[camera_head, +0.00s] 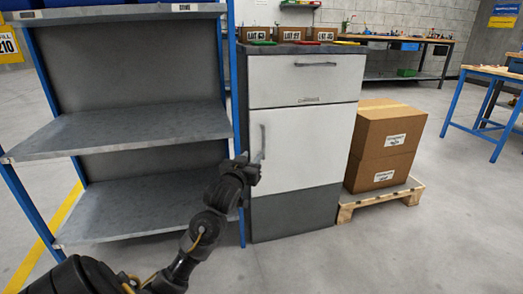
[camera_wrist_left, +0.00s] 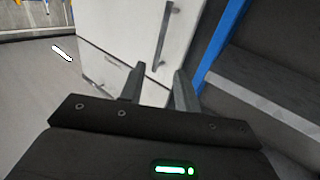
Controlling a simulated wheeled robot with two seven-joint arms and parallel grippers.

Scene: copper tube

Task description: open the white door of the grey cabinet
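The grey cabinet (camera_head: 242,95) stands in the middle of the head view, with a white drawer front above and a white door (camera_head: 300,150) below. The door looks shut. Its upright bar handle (camera_head: 263,140) is near the door's left edge. My left gripper (camera_head: 257,158) is in front of the door, by the lower part of the handle. In the left wrist view my left gripper (camera_wrist_left: 160,71) is open and empty, its two fingers apart. The handle (camera_wrist_left: 166,36) shows beyond the fingertips, apart from them, against the white door (camera_wrist_left: 120,25). My right gripper is not in view.
A blue-framed grey shelf rack (camera_head: 130,130) stands close to the cabinet's left, beside my left arm. Cardboard boxes (camera_head: 385,145) on a wooden pallet (camera_head: 385,200) stand to the right. Small bins (camera_head: 300,34) sit on the cabinet. The floor in front is clear.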

